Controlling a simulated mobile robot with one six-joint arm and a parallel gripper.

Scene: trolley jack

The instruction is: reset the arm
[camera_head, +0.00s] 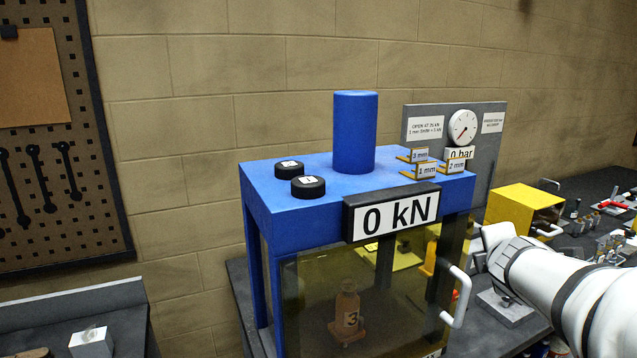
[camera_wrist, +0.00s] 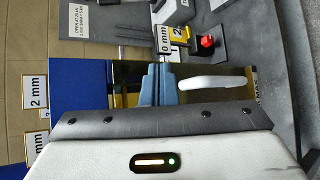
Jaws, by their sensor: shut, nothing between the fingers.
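My arm (camera_head: 560,290) reaches in from the right edge in the head view, its white links beside the right side of the blue press frame (camera_head: 292,228). My gripper (camera_wrist: 157,70) shows in the wrist view, its two blue-grey fingers together with nothing between them. The fingertips cannot be made out in the head view. The press's white door handle (camera_head: 457,296) is near the arm; a white handle also shows right of the fingers in the wrist view (camera_wrist: 217,83). I cannot tell how far the fingers are from it.
Two black discs (camera_head: 308,187) and several yellow-edged mm tags lie on the press top beside a blue cylinder (camera_head: 354,130). The display (camera_head: 390,214) reads 0 kN. A bottle-shaped piece marked 3 (camera_head: 347,312) stands inside. A yellow box (camera_head: 523,210) and small parts crowd the right bench.

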